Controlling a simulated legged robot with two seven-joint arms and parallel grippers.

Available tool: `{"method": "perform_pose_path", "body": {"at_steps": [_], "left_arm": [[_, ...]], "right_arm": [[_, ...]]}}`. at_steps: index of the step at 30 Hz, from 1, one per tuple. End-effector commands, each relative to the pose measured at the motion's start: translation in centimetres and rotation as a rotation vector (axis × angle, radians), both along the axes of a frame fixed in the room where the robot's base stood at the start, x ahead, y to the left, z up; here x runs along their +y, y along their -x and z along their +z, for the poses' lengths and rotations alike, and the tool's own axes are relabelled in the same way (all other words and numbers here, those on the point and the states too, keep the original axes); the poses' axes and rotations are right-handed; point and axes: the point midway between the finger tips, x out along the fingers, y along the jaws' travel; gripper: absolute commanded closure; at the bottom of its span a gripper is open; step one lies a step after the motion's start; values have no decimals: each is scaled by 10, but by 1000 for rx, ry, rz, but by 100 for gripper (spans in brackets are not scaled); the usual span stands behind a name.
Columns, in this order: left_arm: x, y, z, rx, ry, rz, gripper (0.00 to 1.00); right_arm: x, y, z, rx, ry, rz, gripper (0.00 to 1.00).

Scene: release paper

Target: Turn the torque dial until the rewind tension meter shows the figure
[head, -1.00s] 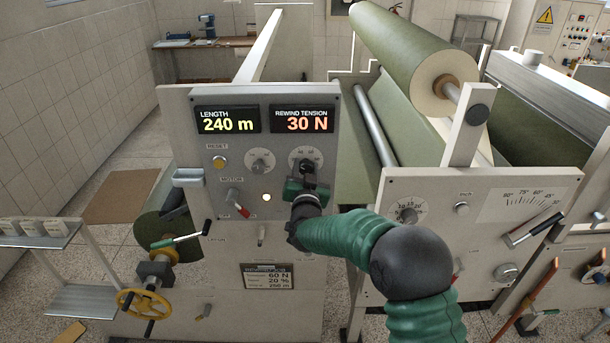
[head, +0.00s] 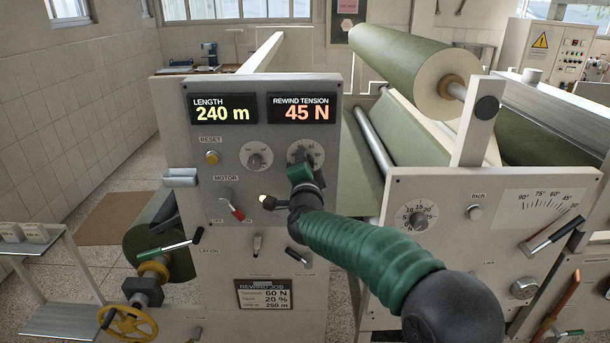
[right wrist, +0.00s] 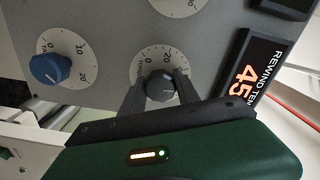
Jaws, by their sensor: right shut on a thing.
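The torque dial (head: 311,151) is a white-faced dial with a dark knob at the upper right of the grey panel. It also shows in the right wrist view, where its dark knob (right wrist: 160,92) sits between my finger tips. My right gripper (head: 301,164) is shut on that knob and covers part of the dial face. The rewind tension meter (head: 303,108) above the dial reads 45 N in orange. The job card (head: 264,294) low on the cabinet shows 60 N, 20 % and 250 m. My left gripper is not in view.
A second dial (head: 256,155) is left of the torque dial. A yellow reset button (head: 212,158) and a red-tipped motor switch (head: 238,213) are nearby. In the right wrist view a blue knob (right wrist: 48,68) is beside the gripped one. The length display (head: 222,108) reads 240 m.

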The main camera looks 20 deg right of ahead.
Motion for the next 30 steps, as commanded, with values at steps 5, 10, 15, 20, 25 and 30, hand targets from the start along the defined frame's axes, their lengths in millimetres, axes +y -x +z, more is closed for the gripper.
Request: {"method": "perform_pose_path", "body": {"at_steps": [5, 10, 15, 20, 25, 30], "left_arm": [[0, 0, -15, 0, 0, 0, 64], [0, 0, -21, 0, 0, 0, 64], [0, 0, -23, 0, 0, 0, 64], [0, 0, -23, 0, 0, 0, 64], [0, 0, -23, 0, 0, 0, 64], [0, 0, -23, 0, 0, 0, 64]], "right_arm": [[0, 0, -5, -25, -97, 0, 100], [0, 0, -4, -39, -156, 0, 100], [0, 0, -4, -47, -182, 0, 100], [0, 0, -4, -48, -189, 0, 100], [0, 0, -4, -47, -189, -1, 100], [0, 0, -4, -47, -188, -1, 52]]}}
